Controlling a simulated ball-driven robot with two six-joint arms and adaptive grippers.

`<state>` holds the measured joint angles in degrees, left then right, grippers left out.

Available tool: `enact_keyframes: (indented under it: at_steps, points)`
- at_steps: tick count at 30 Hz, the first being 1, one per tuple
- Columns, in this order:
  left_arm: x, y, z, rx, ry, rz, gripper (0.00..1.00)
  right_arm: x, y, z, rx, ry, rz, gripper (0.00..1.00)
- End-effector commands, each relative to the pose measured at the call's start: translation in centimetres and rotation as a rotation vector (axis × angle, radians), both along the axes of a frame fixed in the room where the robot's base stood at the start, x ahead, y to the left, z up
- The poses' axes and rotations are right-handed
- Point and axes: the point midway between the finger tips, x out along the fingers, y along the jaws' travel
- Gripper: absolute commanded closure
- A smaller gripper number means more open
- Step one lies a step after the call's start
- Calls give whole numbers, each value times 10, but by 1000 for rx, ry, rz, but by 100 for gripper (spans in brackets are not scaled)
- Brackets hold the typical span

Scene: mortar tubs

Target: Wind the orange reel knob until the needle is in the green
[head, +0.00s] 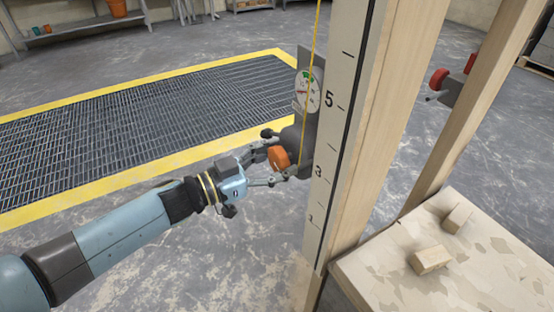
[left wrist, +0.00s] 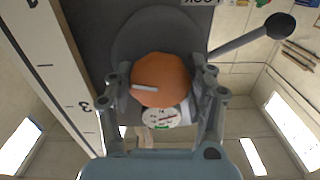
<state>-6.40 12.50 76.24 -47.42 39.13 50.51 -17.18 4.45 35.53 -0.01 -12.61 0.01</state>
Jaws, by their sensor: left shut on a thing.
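The orange reel knob (head: 279,158) sits on the dark grey reel housing (head: 297,137), mounted beside a numbered white scale board. My left gripper (head: 279,165) is shut on the knob, with a finger on either side of it. In the left wrist view the knob (left wrist: 160,80) with its pale stripe is between the two fingers (left wrist: 159,88). The round white gauge (head: 307,91) is above the reel and has a green patch and a thin needle. It is partly hidden in the left wrist view (left wrist: 163,118). I cannot tell whether the needle is in the green.
A yellow cord (head: 315,40) runs down past the gauge. The scale board (head: 340,120) and wooden posts (head: 385,110) stand close on the right. A spattered board (head: 385,270) carries two small blocks. A crank lever with a black ball (left wrist: 278,26) sticks out near the knob.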

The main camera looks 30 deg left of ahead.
Motion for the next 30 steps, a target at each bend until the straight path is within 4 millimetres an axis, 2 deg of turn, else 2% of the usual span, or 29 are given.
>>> enact_keyframes:
  at_steps: [14, 30]
  points:
    - [0, 1, -1, 386, -225, 0, 77, -1, 0, -4, 0, 2, 0, 60]
    - [0, 2, -2, 829, -484, -1, 77, -4, -3, -17, -3, 7, 1, 60]
